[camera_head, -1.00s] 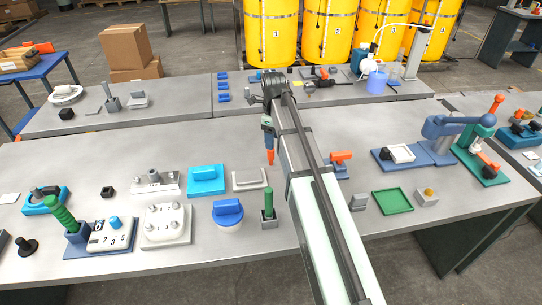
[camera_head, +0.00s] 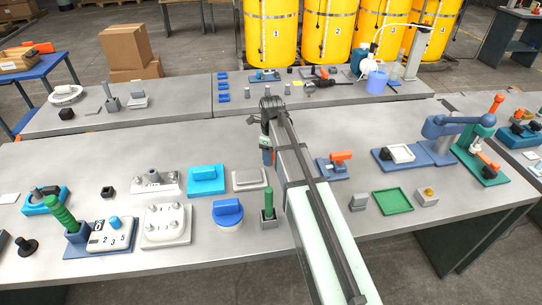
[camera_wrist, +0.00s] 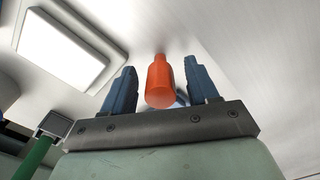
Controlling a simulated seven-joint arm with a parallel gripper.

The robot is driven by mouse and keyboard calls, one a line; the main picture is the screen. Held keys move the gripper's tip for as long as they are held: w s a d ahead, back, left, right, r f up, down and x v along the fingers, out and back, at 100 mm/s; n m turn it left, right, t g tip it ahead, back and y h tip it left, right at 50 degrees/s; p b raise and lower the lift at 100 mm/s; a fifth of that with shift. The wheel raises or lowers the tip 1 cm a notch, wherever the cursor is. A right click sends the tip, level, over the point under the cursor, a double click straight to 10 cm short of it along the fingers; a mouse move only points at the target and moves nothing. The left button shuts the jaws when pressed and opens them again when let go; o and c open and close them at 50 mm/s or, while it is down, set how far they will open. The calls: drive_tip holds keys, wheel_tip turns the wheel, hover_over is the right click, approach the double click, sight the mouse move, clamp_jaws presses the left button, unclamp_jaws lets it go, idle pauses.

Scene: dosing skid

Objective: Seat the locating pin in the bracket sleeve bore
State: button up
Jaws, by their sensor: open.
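An orange part with a thick body and a narrower far end, which looks like the locating pin (camera_wrist: 160,85), stands between my fingers in the wrist view. Gaps show on both sides of it. My gripper (camera_wrist: 163,88) is open, with one blue finger on each side. No orange shows there. A small blue part (camera_wrist: 181,101) lies partly hidden behind the orange part. I cannot make out the bracket sleeve bore or whether the pin is in it.
A silver plate (camera_head: 250,178) and a green-handled block (camera_head: 268,207) are close by. A blue block on a cyan plate (camera_head: 206,180) is to the left. An orange-handled fixture (camera_head: 337,163) stands right of my arm. Bare table lies beyond my gripper.

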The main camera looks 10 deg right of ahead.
clamp_jaws()
idle(0.6)
wheel_tip(320, 180, up, 10)
drive_tip(key=shift+f, duration=0.15)
idle(0.5)
